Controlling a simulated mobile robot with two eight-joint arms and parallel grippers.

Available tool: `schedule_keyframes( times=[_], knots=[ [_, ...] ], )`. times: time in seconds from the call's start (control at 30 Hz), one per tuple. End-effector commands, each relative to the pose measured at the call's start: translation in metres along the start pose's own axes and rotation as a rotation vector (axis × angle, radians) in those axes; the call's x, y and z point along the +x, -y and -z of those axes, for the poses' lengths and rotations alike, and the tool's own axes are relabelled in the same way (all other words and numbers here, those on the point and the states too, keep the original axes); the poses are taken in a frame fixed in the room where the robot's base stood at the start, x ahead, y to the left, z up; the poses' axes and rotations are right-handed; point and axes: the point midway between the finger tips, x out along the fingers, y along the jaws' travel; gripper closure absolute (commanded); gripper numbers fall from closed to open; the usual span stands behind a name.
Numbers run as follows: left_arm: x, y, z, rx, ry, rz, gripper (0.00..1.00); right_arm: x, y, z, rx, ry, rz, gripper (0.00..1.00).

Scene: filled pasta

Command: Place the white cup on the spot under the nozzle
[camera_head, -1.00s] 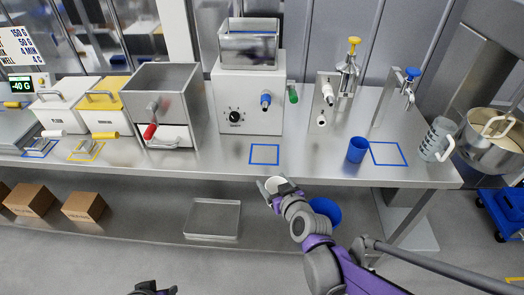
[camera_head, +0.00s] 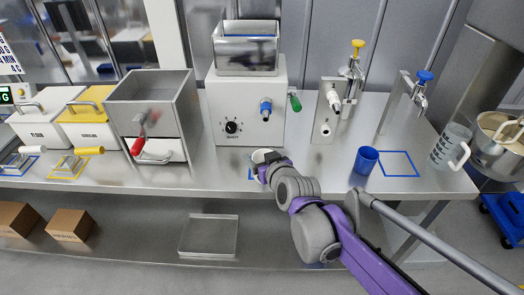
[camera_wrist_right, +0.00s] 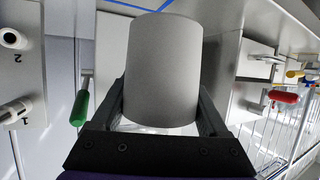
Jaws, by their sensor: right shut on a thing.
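My right gripper (camera_head: 266,162) is shut on the white cup (camera_head: 264,155), over the front part of the counter. The right wrist view shows the cup (camera_wrist_right: 165,72) large between the two fingers (camera_wrist_right: 163,112). The white machine (camera_head: 225,100) stands behind, with a blue-tipped nozzle (camera_head: 265,110) on its front, above and behind the cup. A blue square outline (camera_head: 250,174) on the counter is mostly hidden by the gripper and cup. I cannot tell whether the cup touches the counter. My left gripper is out of view.
A blue cup (camera_head: 366,161) stands to the right, beside another blue square outline (camera_head: 399,164). A metal hopper box (camera_head: 150,105) with a red handle is on the left. A clear jug (camera_head: 449,147) is at the right end. A green handle (camera_head: 294,101) projects beside the machine.

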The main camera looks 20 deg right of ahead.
Motion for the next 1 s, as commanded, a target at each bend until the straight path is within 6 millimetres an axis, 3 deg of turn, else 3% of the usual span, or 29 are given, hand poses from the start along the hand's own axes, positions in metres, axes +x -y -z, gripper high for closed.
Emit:
schedule_keyframes(
  times=[0.2,0.43,0.53,1.0],
  knots=[
    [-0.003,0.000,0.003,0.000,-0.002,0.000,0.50,0.049,-0.023,0.021,0.001,-0.001,-0.002,0.85],
    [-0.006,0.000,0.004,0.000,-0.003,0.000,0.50,0.088,-0.040,0.035,0.001,0.000,-0.001,0.85],
    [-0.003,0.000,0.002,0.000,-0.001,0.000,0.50,0.092,-0.038,0.016,0.000,0.000,0.000,0.85],
    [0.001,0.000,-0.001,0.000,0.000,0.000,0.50,0.113,-0.039,-0.028,-0.001,0.000,0.000,0.85]
  ],
)
